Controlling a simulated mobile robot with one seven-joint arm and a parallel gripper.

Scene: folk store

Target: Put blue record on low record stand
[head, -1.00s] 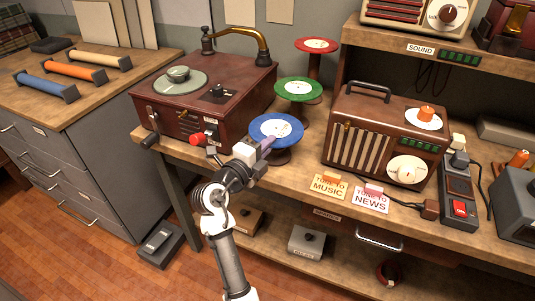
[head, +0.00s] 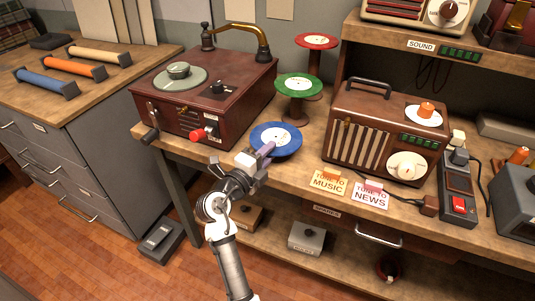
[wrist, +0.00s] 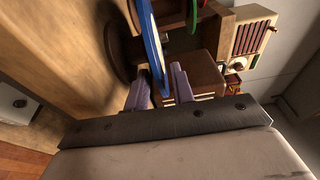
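The blue record (head: 289,136) has a white label and lies nearly flat near the front of the workbench, in front of the green record. It shows edge-on in the wrist view (wrist: 152,45). My gripper (head: 262,151) is at its front-left edge. In the wrist view my gripper (wrist: 161,88) is open, its two purple fingers on either side of the record's rim, with a narrow gap showing beside it. A dark brown round part (wrist: 119,50), likely the low stand, lies below the record there. In the head view the record hides that stand, so I cannot tell whether the record rests on it.
The green record (head: 299,85) and red record (head: 316,41) sit on taller stands behind. A brown record player (head: 205,95) stands to the left and a wooden radio (head: 385,130) to the right. Two cards, "Tune to Music" (head: 328,183) and "Tune to News" (head: 370,195), lie in front.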

